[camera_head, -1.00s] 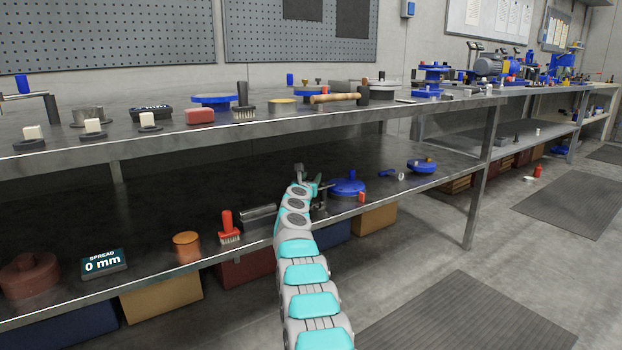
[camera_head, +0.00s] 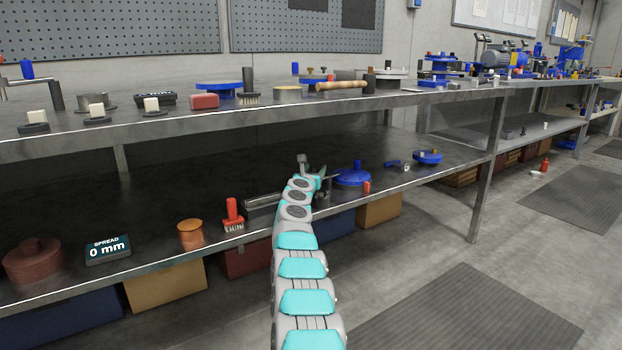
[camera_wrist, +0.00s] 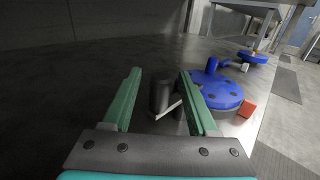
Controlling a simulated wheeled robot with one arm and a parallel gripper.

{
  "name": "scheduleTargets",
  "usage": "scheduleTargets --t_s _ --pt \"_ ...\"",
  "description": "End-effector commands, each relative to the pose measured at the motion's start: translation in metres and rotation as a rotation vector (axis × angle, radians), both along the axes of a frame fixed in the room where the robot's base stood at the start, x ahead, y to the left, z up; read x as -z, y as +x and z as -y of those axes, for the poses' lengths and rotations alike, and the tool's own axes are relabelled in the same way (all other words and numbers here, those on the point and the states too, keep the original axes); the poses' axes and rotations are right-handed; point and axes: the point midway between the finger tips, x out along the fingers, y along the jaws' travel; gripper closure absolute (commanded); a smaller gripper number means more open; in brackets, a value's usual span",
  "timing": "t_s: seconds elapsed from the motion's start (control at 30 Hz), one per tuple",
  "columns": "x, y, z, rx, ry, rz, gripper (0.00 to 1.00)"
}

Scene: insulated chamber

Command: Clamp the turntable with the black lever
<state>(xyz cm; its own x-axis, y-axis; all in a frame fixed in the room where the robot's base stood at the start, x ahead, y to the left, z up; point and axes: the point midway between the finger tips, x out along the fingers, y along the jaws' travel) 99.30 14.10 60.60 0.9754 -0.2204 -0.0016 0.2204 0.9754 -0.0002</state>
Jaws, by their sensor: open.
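A blue turntable disc (camera_head: 353,178) with an upright blue knob lies on the lower shelf; the wrist view shows it (camera_wrist: 218,93) with several dark holes, just right of my gripper. My gripper (camera_wrist: 160,75) is open, its two green fingers apart and pointing forward over the shelf. A dark upright cylinder (camera_wrist: 159,96) with a thin pale bar beside it shows between the fingers. It may belong to the black lever, but I cannot tell. No touch with the fingers is visible. In the head view my arm's end partly hides this spot.
A red block (camera_wrist: 247,108) sits at the disc's right edge. A second blue disc (camera_head: 427,157) is farther right. Left of my arm are a red brush (camera_head: 233,214), an orange cylinder (camera_head: 190,232) and a "SPREAD 0 mm" display (camera_head: 107,249). The upper shelf (camera_head: 205,128) hangs above.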

Motion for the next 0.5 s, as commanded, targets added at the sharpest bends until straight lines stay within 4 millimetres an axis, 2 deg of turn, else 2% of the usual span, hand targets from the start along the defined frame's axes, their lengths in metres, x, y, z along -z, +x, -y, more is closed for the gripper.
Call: scheduleTargets --t_s 0.5 --pt "-0.002 -0.034 -0.010 -0.004 0.002 0.004 0.41"
